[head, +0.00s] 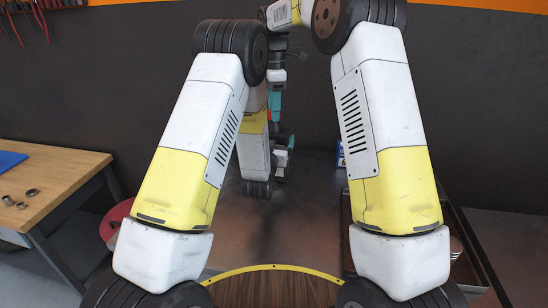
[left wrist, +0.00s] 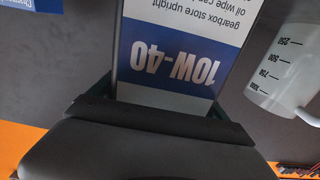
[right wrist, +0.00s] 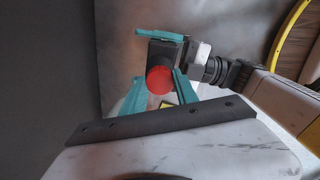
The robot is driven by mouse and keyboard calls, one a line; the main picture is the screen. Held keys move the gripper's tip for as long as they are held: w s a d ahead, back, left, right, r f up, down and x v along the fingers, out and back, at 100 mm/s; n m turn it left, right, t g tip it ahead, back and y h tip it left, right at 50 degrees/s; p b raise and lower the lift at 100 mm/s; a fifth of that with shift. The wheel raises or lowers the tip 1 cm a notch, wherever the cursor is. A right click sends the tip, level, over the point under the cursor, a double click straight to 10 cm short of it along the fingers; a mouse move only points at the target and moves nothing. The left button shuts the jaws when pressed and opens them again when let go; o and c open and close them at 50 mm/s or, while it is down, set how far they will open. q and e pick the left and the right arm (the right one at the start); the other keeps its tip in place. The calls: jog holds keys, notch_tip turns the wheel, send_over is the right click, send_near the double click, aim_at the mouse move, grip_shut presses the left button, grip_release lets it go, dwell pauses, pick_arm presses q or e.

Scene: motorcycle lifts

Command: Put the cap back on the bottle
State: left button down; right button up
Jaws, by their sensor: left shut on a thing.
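An upright bottle with a white and blue label reading 10W-40 (left wrist: 180,65) fills the middle of the left wrist view, where it appears upside down. My left gripper (head: 285,143) is shut on it. A round red cap (right wrist: 160,80) shows from above in the right wrist view, close to teal finger parts; whether it touches the bottle's neck is hidden. My right gripper (head: 275,104) hangs from above, fingers down, just over the left gripper. I cannot tell whether its fingers grip the cap. In the head view the bottle is mostly hidden by my arms and grippers.
A white measuring jug (left wrist: 285,70) and a blue and white pack (left wrist: 18,20) stand near the bottle. A wooden bench (head: 55,185) with small metal parts is at the left. A round wooden top with a yellow rim (head: 270,267) is in front. My forearms crowd the middle.

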grip_shut()
jog(key=m, duration=1.7)
jog(key=shift+m, duration=0.4)
jog(key=m, duration=0.6)
jog(key=o, duration=0.8)
grip_release()
jog(key=shift+r, duration=2.2)
